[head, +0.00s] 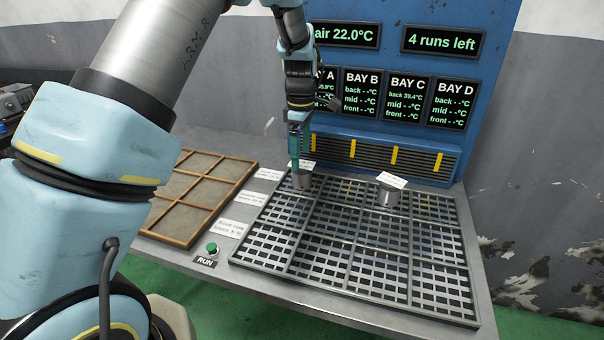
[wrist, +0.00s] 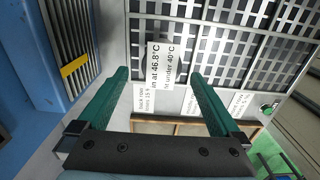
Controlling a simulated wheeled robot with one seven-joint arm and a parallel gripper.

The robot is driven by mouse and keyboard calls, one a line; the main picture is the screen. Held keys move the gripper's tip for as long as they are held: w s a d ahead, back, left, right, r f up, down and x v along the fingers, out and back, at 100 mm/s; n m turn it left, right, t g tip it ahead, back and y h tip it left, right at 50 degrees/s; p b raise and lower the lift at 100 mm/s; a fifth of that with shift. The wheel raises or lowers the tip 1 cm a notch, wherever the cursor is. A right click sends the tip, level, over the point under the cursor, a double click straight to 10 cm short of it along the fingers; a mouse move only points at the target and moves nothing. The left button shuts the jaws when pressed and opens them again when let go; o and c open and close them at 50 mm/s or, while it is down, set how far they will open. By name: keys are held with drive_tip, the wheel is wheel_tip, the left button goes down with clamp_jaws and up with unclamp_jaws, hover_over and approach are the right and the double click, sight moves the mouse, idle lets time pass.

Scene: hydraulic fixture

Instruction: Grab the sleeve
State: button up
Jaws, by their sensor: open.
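Two grey metal sleeves stand upright on the rack (head: 345,292). One sleeve (head: 302,181) is in the back row of bay A, the other (head: 388,197) in the back row of bay C. Each has a white tag on top. My gripper (head: 299,158) points down, just above the bay A sleeve. In the wrist view its two green fingers are apart, with the tag (wrist: 159,68) showing between the tips. The tag reads in part "in at 46.8°C" and "under 40°C".
A blue panel (head: 490,60) with bay displays rises close behind the rack; bay C back reads 39.4°C, and bay A is partly hidden by my arm. A wooden divided tray (head: 190,242) lies left, looking empty. A green RUN button (head: 211,248) sits in front. Most rack cells are free.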

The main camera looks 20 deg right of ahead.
sight(302, 164)
drive_tip(key=f, duration=0.2)
drive_tip(key=f+p, duration=0.1)
drive_tip(key=f, duration=0.1)
drive_tip(key=shift+s+f, duration=0.2)
drive_tip(key=shift+f, duration=0.2)
clamp_jaws()
idle(0.5)
drive_tip(key=shift+r, duration=0.1)
